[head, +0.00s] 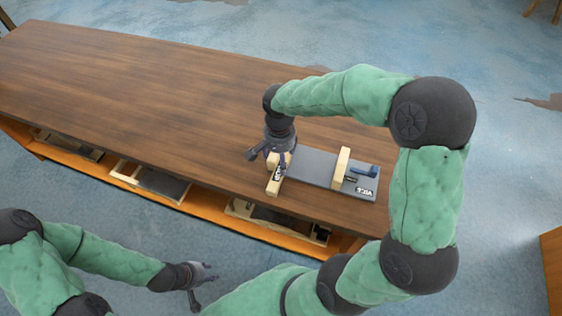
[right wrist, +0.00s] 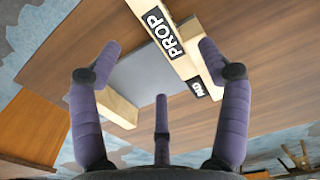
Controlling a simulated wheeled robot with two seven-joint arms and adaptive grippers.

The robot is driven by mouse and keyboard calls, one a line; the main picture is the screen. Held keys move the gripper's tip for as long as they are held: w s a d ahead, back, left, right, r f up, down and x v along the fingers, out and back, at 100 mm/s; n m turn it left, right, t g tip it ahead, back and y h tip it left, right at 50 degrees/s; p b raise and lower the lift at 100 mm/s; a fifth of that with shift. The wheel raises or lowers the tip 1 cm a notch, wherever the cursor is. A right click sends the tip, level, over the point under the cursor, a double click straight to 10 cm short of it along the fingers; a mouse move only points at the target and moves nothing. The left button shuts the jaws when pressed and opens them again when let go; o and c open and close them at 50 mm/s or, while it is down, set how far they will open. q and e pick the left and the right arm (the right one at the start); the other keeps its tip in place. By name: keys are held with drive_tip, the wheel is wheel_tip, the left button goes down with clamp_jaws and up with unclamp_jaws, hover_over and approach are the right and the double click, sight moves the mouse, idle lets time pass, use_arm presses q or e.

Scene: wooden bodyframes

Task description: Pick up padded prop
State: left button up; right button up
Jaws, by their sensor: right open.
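The padded prop is a pale wooden bar with black-and-white labels, one reading PROP. It shows in the right wrist view (right wrist: 207,62) and at the left end of a grey board in the head view (head: 273,187). My right gripper (head: 268,154) is over the prop, partly hiding it. In the right wrist view the gripper (right wrist: 160,75) is open, its purple fingers spread, with the prop between the two upper ones, nearer the right finger. I cannot tell whether any finger touches it. My left gripper (head: 203,284) is off the table at the lower left, empty, fingers apart.
The grey board (head: 313,168) carries an upright wooden block (head: 341,167), a blue handle (head: 364,171) and a label at its right end. The brown tabletop (head: 130,85) is clear to the left. Wooden frames lie on the orange shelf (head: 190,208) below the front edge.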

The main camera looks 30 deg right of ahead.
sight(275, 182)
wheel_tip(275, 182, down, 5)
drive_tip(key=shift+r+b, duration=0.2)
drive_tip(key=shift+b, duration=0.45)
drive_tip(key=shift+w+d+f+b, duration=0.15)
drive_tip(key=shift+f+b, duration=0.4)
drive_tip(key=shift+f, duration=0.75)
drive_tip(key=shift+d+f+b, duration=0.25)
drive_tip(key=shift+f+b, duration=0.3)
drive_tip(key=shift+f, duration=0.75)
drive_tip(key=c, duration=1.4)
